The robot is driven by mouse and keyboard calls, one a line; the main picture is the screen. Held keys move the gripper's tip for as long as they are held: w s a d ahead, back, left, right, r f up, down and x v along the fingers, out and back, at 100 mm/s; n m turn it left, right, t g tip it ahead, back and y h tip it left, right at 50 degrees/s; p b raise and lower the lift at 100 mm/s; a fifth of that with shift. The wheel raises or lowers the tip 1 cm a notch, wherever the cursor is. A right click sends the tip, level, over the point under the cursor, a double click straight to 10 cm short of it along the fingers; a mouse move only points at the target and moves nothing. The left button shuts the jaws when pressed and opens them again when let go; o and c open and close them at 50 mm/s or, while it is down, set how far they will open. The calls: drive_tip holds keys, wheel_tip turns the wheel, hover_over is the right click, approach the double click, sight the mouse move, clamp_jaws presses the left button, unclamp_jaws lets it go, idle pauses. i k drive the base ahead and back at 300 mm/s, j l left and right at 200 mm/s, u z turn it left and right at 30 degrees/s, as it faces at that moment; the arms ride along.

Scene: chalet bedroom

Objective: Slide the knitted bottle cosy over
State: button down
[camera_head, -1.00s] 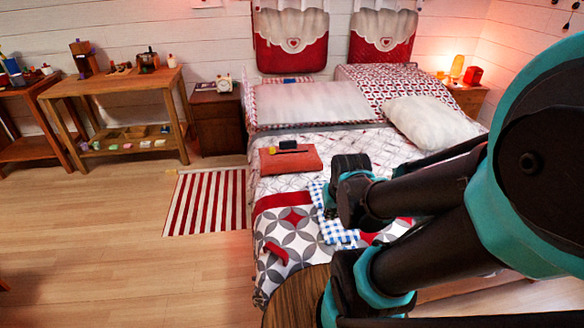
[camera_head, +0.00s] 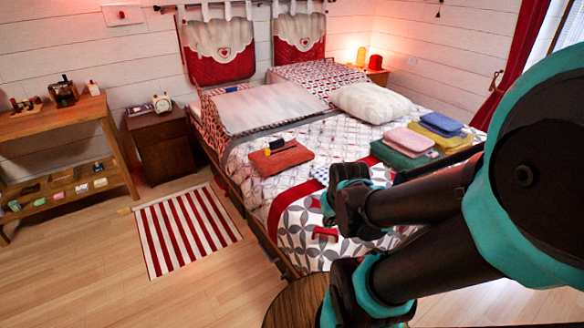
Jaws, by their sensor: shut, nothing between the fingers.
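I cannot make out the knitted bottle cosy for certain. A small red item (camera_head: 325,233) lies on the patterned quilt near the bed's front corner. It is too small to tell whether it is knitted. No bottle can be told for sure. My arm reaches in from the right, and its dark joints with teal caps hang in front of the bed's front part. The fingers of my gripper do not show; the joints hide that spot.
On the bed (camera_head: 252,167) are an orange-red pad (camera_head: 295,158) with a dark item, folded towels (camera_head: 405,139) and pillows. A nightstand (camera_head: 160,145), a wooden shelf table (camera_head: 50,125) with small things and a striped rug (camera_head: 185,230) stand left. Floor is clear front left.

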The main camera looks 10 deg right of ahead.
sight(283, 156)
drive_tip(key=j+z, duration=0.35)
drive_tip(key=j, duration=0.5)
drive_tip(key=j+z, duration=0.35)
drive_tip(key=j, duration=0.5)
drive_tip(key=i+j+z, duration=0.15)
drive_tip(key=j, duration=0.25)
drive_tip(key=i+j+z, duration=0.2)
drive_tip(key=j, duration=0.2)
drive_tip(key=i+j+z, duration=0.15)
drive_tip(key=j, duration=0.3)
drive_tip(key=i+j+z, duration=0.2)
drive_tip(key=j, duration=0.25)
drive_tip(key=j+z, duration=0.15)
drive_tip(key=j, duration=0.3)
